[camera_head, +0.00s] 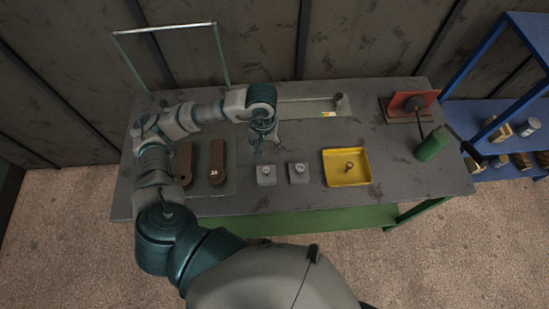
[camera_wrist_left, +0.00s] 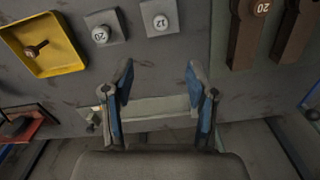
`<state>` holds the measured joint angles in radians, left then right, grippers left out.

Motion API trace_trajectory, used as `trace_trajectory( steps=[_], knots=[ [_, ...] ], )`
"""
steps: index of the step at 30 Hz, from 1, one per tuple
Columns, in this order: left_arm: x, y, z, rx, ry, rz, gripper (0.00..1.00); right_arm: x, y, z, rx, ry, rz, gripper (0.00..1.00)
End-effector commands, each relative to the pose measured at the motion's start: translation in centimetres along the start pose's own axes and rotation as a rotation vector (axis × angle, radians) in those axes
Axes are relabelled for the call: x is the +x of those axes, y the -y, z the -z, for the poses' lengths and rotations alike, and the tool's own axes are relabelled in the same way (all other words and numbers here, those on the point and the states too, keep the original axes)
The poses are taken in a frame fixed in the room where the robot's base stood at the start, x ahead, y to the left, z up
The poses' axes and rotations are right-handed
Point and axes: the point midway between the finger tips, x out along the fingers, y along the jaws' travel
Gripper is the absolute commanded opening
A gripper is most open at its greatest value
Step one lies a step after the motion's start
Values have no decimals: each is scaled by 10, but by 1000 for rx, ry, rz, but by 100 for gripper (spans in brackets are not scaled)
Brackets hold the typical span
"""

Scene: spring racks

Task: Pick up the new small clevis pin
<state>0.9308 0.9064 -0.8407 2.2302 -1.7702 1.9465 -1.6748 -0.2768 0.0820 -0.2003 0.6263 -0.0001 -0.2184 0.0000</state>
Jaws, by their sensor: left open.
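Two small grey blocks sit on the workbench, each with a round, pale pin head on top. The block with the pin marked 12 (camera_head: 265,172) is on the left; its pin head (camera_wrist_left: 161,21) shows in the left wrist view. The block with the pin marked 20 (camera_head: 298,171) is beside it, and also shows in the left wrist view (camera_wrist_left: 101,34). My left gripper (camera_head: 258,150) is open and empty above the bench, just behind the 12 block. Its spread fingers (camera_wrist_left: 159,78) show in the left wrist view. My right gripper is not in view.
A yellow tray (camera_head: 364,181) holds a brownish pin (camera_head: 348,167). Two brown bars (camera_head: 217,160) lie to the left. A green cylinder (camera_head: 432,144) and a red fixture (camera_head: 396,104) are at the right. A wire frame (camera_head: 165,29) stands at the back left. The front of the bench is clear.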

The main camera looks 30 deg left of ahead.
Motion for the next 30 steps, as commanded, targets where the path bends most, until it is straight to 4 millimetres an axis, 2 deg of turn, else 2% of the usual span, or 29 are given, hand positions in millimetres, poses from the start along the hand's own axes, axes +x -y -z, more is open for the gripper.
trace_trajectory(
  steps=[4,9,13,18,24,30],
  knots=[
    [18,3,-2,-2,2,7,57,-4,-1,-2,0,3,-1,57],
    [60,2,0,-1,8,7,57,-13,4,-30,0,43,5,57],
    [90,0,2,-2,8,6,57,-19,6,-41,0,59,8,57],
    [115,0,2,-1,5,4,57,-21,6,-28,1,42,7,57],
    [130,-2,2,-1,5,4,57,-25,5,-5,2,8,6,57],
    [162,-4,5,-2,6,3,57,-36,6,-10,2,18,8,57]
  ],
)
